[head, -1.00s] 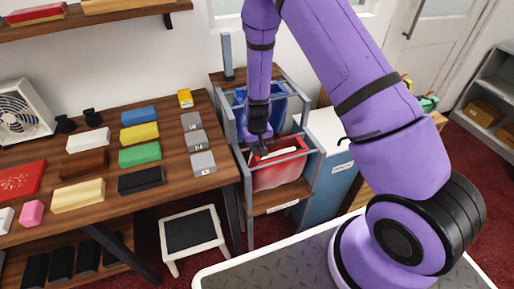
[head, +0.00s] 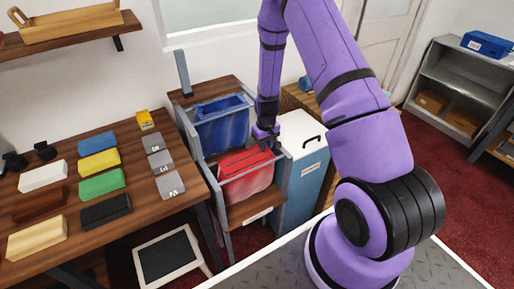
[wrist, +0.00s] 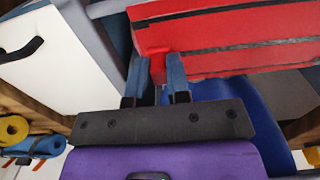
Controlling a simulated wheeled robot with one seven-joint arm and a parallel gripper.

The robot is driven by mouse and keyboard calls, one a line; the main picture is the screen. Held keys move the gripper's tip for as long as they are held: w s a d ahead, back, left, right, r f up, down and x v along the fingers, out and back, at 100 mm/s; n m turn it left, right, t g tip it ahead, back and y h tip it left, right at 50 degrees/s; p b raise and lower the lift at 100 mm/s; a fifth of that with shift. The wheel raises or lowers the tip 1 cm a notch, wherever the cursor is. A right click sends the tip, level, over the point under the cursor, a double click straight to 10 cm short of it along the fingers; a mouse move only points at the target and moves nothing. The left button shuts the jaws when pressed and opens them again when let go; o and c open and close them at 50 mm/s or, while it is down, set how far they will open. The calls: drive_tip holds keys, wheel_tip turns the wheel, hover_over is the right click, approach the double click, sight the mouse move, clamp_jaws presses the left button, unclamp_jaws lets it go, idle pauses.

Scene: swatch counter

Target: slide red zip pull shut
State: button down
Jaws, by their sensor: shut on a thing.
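The red bag (head: 247,180) hangs in the front bay of a grey frame, with its top face visible. In the wrist view the red bag (wrist: 225,35) fills the upper right, with dark strips running along its top. The red zip pull (wrist: 157,68) is a small tab at the left end of the nearer strip. My gripper (wrist: 157,84) is shut on the pull, one blue-grey finger on each side. In the head view my gripper (head: 268,140) is at the bag's far right corner; the pull is hidden there.
A blue bag (head: 221,128) hangs behind the red one. A white-topped blue bin (head: 302,175) with a black handle stands close on the right. The wooden table (head: 140,205) at left holds coloured blocks and grey pieces.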

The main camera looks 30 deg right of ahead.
drive_tip(key=shift+d, duration=0.25)
drive_tip(key=c, duration=1.1)
unclamp_jaws()
drive_tip(key=shift+d, duration=0.1)
drive_tip(key=shift+r, duration=0.3)
wheel_tip(320, 180, up, 10)
drive_tip(key=shift+r, duration=0.1)
